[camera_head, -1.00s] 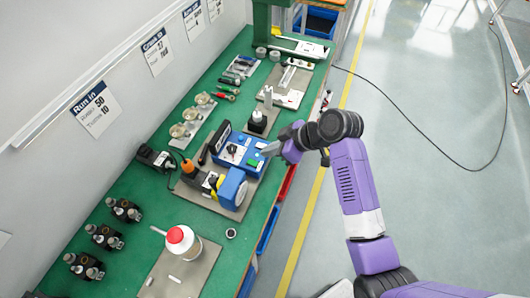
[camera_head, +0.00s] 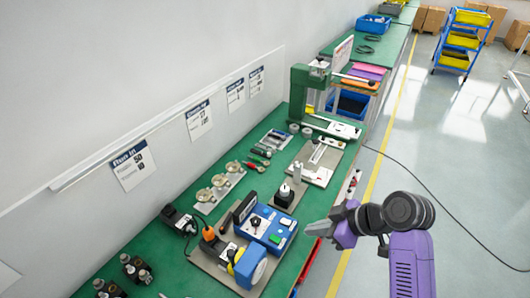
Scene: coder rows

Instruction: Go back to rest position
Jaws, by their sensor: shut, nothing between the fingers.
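My gripper (camera_head: 322,228) is at the end of my purple and black arm, at the right edge of the green bench. Its fingers are shut and empty, and they point left toward the blue test box (camera_head: 266,226). The gripper appears beside the box and apart from it, though the exact gap is hard to tell. The box has a green button and a dark panel, and it sits on a grey plate with a blue and yellow motor-like unit (camera_head: 250,265) in front of it.
A green press (camera_head: 299,92) stands farther along the green bench (camera_head: 150,238). Three round glass-topped parts (camera_head: 220,181), hand tools (camera_head: 260,153) and black coder units (camera_head: 136,268) lie on the bench. The floor (camera_head: 455,200) to the right is open, with a cable across it. A blue trolley (camera_head: 461,40) stands far back.

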